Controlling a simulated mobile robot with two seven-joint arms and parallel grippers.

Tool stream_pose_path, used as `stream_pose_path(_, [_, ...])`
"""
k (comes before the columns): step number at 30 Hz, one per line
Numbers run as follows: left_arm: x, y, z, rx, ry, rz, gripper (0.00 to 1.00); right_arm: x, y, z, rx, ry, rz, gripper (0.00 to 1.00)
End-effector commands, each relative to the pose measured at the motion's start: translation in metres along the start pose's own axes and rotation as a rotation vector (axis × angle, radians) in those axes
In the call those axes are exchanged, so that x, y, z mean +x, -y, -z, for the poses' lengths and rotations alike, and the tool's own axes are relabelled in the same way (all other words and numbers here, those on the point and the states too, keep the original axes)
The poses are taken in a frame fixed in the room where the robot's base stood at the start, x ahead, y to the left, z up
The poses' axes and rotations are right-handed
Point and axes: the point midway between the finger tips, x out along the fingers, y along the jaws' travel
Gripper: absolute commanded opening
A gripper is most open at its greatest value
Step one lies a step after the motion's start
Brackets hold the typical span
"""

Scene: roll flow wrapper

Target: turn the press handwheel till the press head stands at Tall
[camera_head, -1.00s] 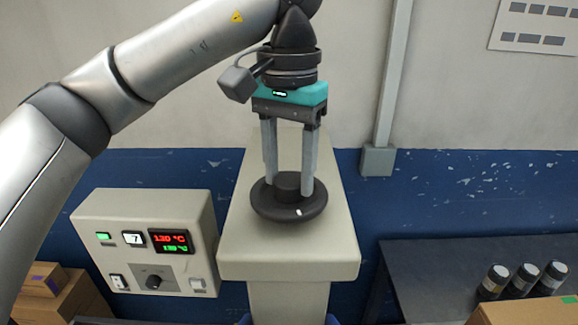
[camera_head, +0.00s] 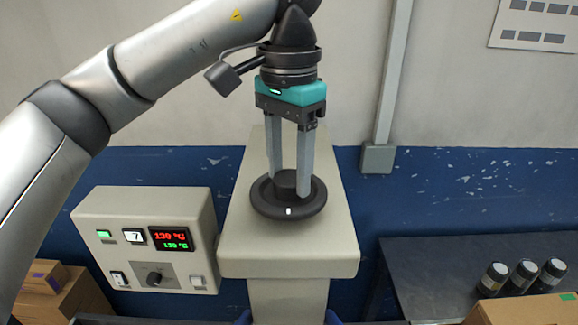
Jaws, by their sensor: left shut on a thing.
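The press handwheel (camera_head: 263,203) is a black round wheel with a raised hub and a small white mark (camera_head: 289,211) on its rim. It lies flat on top of the beige press column (camera_head: 320,251). My right gripper is not in view.
A beige control box (camera_head: 90,212) with red and green temperature digits stands left of the column. Cardboard boxes (camera_head: 68,300) are at the lower left. A dark table (camera_head: 440,255) at the right bears black cylinders (camera_head: 522,277) and a box (camera_head: 535,312). A conduit (camera_head: 392,75) runs up the wall.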

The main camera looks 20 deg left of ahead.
Motion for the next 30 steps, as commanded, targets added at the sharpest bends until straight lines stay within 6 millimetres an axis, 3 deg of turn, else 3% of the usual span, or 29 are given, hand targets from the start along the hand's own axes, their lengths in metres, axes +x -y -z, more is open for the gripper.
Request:
stream_pose_path(2, [0.000,0.000,0.000,0.003,0.001,0.000,0.00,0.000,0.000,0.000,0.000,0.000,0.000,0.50])
stream_pose_path(3, [0.000,0.000,0.000,0.003,0.001,0.000,0.58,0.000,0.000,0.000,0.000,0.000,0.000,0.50])
stream_pose_path(10, [0.000,0.000,0.000,0.001,0.001,0.000,0.84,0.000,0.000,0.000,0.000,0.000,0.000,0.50])
stream_pose_path(23, [-0.001,0.000,0.000,0.000,0.000,0.000,0.84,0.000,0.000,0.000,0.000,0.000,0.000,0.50])
stream_pose_path(30, [-0.024,0.000,0.000,-0.001,-0.002,0.002,0.84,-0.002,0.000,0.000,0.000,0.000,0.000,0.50])
